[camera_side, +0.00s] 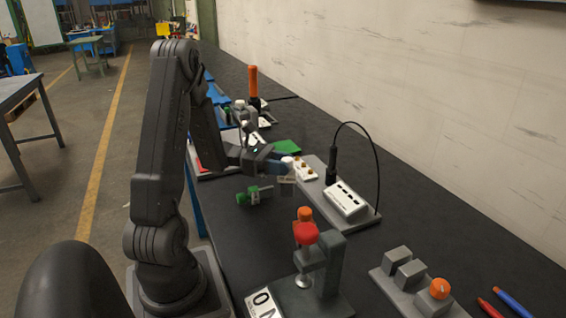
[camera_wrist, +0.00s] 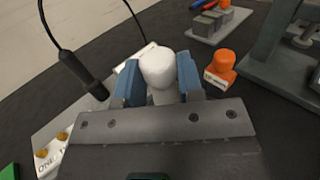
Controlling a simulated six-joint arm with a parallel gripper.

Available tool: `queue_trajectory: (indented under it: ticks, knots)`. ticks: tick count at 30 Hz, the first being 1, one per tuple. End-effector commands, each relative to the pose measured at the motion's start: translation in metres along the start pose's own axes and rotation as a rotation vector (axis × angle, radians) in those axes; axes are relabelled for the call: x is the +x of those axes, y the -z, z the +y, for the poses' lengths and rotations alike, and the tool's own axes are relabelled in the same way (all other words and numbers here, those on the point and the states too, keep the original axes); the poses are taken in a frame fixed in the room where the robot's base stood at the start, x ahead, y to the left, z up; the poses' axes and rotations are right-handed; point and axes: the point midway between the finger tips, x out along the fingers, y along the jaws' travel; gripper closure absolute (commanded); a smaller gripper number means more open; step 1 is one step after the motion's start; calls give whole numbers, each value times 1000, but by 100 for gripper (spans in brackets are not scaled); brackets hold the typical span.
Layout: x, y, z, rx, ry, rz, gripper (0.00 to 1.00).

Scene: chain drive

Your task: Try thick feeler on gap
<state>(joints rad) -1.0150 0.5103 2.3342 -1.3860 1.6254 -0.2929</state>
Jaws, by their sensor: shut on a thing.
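My gripper (camera_wrist: 159,82) is shut on a white-capped piece (camera_wrist: 157,66), its blue fingers on either side of the cap. In the side view the gripper (camera_side: 284,165) holds this piece above the bench, with a small tag (camera_side: 287,179) below the cap. I cannot read the tag or tell the piece's thickness. An orange-capped piece with a white label (camera_wrist: 219,69) stands apart from the gripper. A grey slotted block (camera_side: 402,268) with gaps between its uprights stands at the front right, with an orange knob (camera_side: 439,288) on it; the block also shows in the wrist view (camera_wrist: 208,24).
A grey stand (camera_side: 330,262) with a red knob (camera_side: 306,233) rises in front of the gripper. A plate with a white box (camera_side: 346,200) and a cabled black probe (camera_side: 331,164) lies behind. A green part (camera_side: 250,196) lies left. Pens (camera_side: 510,300) lie front right.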

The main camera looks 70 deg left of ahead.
Motion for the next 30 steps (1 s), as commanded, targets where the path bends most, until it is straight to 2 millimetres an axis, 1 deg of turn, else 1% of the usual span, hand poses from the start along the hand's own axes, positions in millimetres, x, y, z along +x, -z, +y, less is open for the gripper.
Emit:
queue_trajectory:
  ticks: [21,30]
  knots:
    - [0,48,0,0,1,-1,100]
    - [0,63,0,1,1,0,100]
